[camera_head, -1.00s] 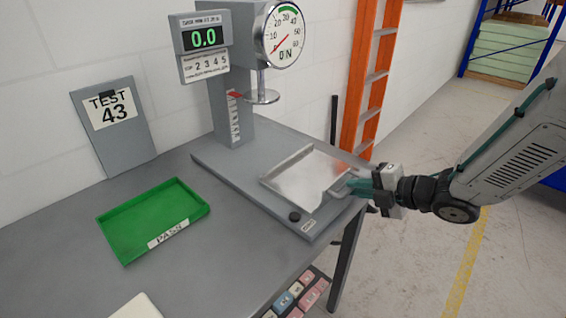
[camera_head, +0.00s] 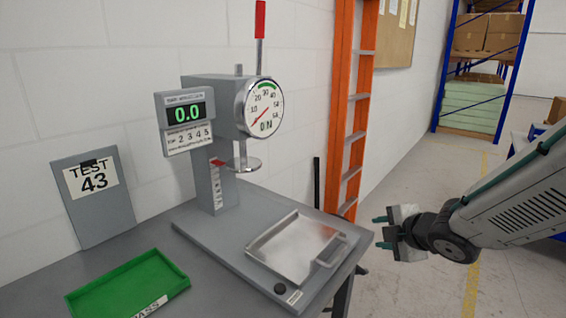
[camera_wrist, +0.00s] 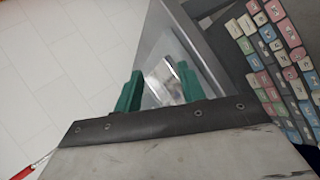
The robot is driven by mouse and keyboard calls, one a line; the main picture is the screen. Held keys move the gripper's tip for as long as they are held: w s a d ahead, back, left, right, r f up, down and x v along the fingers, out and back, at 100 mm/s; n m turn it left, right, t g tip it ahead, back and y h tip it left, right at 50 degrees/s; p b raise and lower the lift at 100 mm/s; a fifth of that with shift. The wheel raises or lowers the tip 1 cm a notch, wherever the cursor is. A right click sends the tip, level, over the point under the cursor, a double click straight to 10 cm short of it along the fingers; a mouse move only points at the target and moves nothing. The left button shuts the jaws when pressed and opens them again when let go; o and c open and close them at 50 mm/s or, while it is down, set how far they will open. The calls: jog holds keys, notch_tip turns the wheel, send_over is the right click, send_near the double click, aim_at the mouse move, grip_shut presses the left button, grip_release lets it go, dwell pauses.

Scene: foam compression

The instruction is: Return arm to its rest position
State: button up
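My gripper (camera_head: 381,232) is off the right edge of the grey bench, with its two teal fingers spread and nothing between them. In the wrist view the fingers (camera_wrist: 160,88) also stand apart. My arm reaches in from the right side of the head view.
A green PASS tray (camera_head: 128,285) lies on the bench at front left. A TEST 43 board (camera_head: 95,195) leans on the wall. An orange ladder (camera_head: 357,110) stands behind the bench. Coloured lettered tiles (camera_wrist: 270,50) show in the wrist view. Open floor lies around my gripper.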

jog(key=s+d+r+m+g+h, duration=0.3)
jog(key=s+d+r+m+h, duration=0.3)
jog(key=s+d+m, duration=0.5)
jog(key=s+a+r+m+g+y, duration=0.1)
jog(key=s+a+m+g, duration=0.2)
jog(key=s, duration=0.5)
jog(key=s+a+r+m+g+y, duration=0.1)
jog(key=s+a+m+g, duration=0.1)
jog(key=s+m, duration=0.4)
jog(key=s+a, duration=0.1)
jog(key=s, duration=0.2)
jog(key=shift+a+r+m+g+y, duration=0.2)
jog(key=shift+a+m+g+y, duration=0.1)
jog(key=shift+a+g+y, duration=0.1)
